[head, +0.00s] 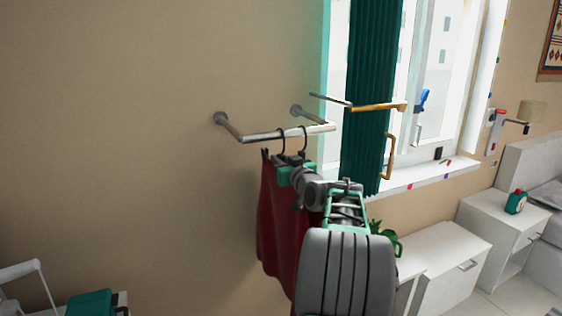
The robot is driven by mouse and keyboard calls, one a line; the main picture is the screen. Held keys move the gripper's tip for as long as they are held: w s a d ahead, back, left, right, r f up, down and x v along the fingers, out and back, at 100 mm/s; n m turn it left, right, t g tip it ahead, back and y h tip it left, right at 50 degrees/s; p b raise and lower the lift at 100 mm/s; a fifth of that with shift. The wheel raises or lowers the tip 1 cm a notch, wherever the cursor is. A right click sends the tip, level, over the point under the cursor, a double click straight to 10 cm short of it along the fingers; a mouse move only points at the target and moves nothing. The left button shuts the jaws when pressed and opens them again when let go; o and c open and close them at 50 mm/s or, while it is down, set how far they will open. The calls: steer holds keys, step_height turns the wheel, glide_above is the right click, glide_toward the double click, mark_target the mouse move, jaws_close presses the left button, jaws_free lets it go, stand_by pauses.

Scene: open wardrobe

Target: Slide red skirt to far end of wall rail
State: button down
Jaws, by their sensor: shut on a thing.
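The wall rail (262,136) is a pale rod held off the beige wall by two grey brackets. The red skirt (279,228) hangs below it, and my arm hides part of its right side. Two dark hooks (281,141) loop over the middle of the rail, close together. I cannot tell whether both belong to the skirt. My gripper (287,173), with green fingers, is just below the hooks at the top of the skirt. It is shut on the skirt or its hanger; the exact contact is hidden.
A dark green curtain (368,95) hangs right of the rail, before a bright window. A second rod with a golden end (378,106) juts out there. White cabinets (445,255) stand at lower right. The wall left of the rail is clear.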

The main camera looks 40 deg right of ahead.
steer(key=w+a+b, duration=0.2)
steer(key=a+b, duration=0.1)
steer(key=a, duration=0.3)
steer(key=shift+a, duration=0.3)
steer(key=c, duration=1.2)
jaws_free()
steer(key=shift+d, duration=0.1)
steer(key=shift+c, duration=0.2)
steer(key=shift+f, duration=0.1)
steer(key=shift+s, duration=0.15)
steer(key=b+v, duration=0.2)
steer(key=v, duration=0.5)
steer(key=shift+s, duration=0.35)
